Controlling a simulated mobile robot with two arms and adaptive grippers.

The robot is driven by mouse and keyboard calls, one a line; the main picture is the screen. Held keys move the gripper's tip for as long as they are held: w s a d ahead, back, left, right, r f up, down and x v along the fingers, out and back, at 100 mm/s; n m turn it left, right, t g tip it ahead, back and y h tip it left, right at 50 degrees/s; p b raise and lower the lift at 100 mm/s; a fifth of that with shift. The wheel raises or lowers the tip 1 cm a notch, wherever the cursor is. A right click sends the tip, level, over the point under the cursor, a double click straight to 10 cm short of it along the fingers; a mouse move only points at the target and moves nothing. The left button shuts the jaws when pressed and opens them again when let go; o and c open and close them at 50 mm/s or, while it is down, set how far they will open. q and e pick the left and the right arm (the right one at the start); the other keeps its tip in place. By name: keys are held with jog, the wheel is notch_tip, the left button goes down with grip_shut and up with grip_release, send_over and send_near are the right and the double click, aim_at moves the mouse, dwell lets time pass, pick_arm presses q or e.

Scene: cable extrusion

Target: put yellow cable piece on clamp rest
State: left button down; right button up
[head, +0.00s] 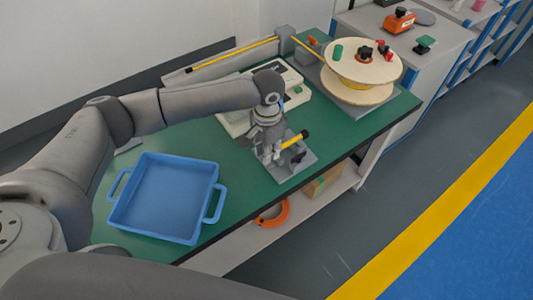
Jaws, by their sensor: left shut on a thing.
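The short yellow cable piece (293,142) has a dark end and sticks out to the right of my left gripper (272,153). My left gripper is shut on it, pointing down over the front edge of the green table. The grey clamp rest (302,163) stands right under and beside the gripper, partly hidden by it. The piece appears at or just above the clamp rest; I cannot tell whether they touch. My right gripper is not in view.
A blue tray (121,205) is on the green table (236,190) at left. A white device (292,73) sits behind my gripper. A cable spool (335,90) stands at the right. A long yellow cable (232,54) runs along a grey rail at the back.

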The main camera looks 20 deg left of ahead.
pick_arm(q)
jog(key=shift+w+a+f, duration=0.15)
jog(key=shift+a+f, duration=0.1)
jog(key=shift+f, duration=0.1)
notch_tip(320, 180, down, 2)
jog(key=shift+d+f+p, duration=0.1)
jog(key=shift+p, duration=0.7)
jog(key=shift+f, duration=0.35)
jog(key=shift+f+b, duration=0.2)
jog(key=shift+b, duration=0.1)
jog(key=c, duration=1.3)
grip_release()
jog(key=shift+r, duration=0.1)
